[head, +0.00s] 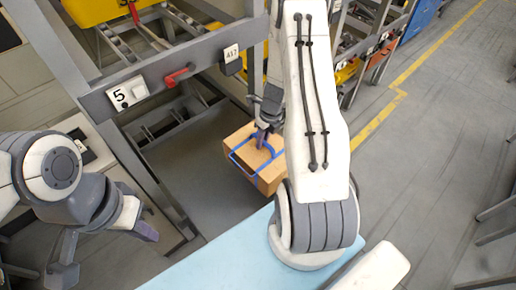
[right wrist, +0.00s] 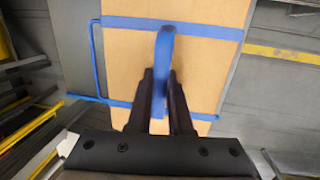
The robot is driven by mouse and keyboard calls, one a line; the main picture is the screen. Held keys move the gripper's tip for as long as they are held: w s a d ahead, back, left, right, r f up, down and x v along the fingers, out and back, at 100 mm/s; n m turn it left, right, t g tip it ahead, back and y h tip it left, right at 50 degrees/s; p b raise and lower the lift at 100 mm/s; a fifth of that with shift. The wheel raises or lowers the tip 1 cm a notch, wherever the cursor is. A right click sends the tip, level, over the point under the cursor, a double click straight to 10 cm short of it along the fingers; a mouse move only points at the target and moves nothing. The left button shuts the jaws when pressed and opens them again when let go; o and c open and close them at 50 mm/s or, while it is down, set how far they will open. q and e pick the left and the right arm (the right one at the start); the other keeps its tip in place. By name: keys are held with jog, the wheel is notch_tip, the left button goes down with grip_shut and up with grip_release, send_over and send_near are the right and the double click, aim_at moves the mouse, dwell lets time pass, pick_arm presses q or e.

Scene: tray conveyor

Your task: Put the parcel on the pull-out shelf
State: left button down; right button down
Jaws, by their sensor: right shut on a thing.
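The parcel (head: 243,160) is a brown cardboard box with blue straps and a blue handle on top. My right gripper (head: 265,128) is shut on the blue handle (right wrist: 164,48), with the parcel below its fingers; the parcel's face fills the middle of the right wrist view (right wrist: 200,70). A flat dark grey panel (head: 185,165), which looks like the pull-out shelf, lies low in the rack, left of and behind the parcel. I cannot tell whether the parcel touches it. My left gripper (head: 105,247) is open and empty at the lower left.
A grey rack frame with a "5" sign (head: 128,93), a red lever (head: 179,76) and a "417" tag (head: 231,53) stands behind. A light blue surface (head: 215,258) lies in front. Open floor (head: 440,150) with a yellow line is at right.

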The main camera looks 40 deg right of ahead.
jog(key=shift+w+a+f, duration=0.3)
jog(key=shift+w+a, duration=0.05)
jog(key=shift+a, duration=0.15)
jog(key=shift+f, duration=2.05)
jog(key=shift+f+b, duration=0.15)
jog(key=shift+b, duration=0.2)
jog(key=c, duration=0.8)
grip_release()
jog(key=shift+c, duration=0.2)
